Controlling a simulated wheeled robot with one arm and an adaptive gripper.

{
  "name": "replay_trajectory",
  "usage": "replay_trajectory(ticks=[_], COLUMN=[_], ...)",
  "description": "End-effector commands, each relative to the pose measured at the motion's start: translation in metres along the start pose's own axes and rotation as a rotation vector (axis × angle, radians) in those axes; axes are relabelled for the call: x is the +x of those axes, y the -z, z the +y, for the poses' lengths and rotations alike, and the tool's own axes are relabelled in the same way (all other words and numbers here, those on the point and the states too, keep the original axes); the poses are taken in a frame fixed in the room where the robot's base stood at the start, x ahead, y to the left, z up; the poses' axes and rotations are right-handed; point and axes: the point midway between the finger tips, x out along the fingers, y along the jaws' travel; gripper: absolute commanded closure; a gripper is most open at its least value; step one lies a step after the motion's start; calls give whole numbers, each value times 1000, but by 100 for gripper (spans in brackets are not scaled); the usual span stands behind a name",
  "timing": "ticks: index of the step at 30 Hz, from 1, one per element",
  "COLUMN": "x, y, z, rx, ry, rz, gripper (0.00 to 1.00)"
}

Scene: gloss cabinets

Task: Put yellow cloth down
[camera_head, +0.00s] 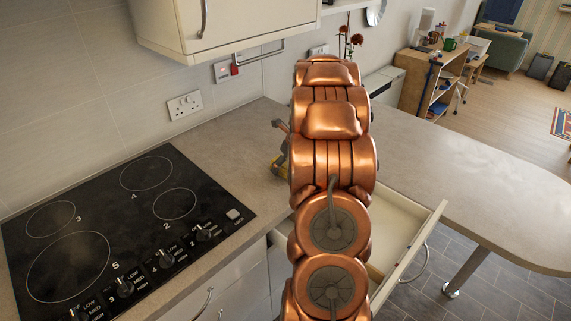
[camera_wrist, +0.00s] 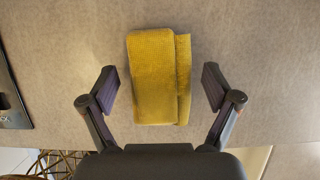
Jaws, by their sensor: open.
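The yellow cloth (camera_wrist: 153,75) lies folded on the grey-brown countertop (camera_wrist: 60,50) in the wrist view. My gripper (camera_wrist: 160,88) is open, with one finger to the left of the cloth and one to the right, both apart from it. In the head view a small yellow edge of the cloth (camera_head: 277,166) shows on the countertop beside my arm. My arm hides most of the cloth there. My gripper (camera_head: 281,143) is partly visible just above it.
A black hob (camera_head: 120,235) with knobs lies to the left. An open drawer (camera_head: 405,225) sticks out below the counter's front edge, partly behind my arm. A wall cabinet (camera_head: 225,20) hangs above. The counter (camera_head: 450,180) at right is clear.

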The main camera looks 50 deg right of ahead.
Motion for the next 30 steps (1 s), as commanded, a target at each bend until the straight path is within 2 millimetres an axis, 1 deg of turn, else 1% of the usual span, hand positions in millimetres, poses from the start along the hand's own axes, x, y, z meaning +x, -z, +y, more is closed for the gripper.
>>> replay_trajectory(ticks=[4, 8, 21, 25, 30], x=[-6, -20, -95, -110, -120], y=[-1, 0, 0, 0, -1], z=[-1, -1, -2, 0, -1], rx=[0, 1, -1, -1, 0], ry=[3, 1, 6, 1, 2], rz=[-2, -1, -3, -1, -1], gripper=[11, 11, 11, 11, 11])
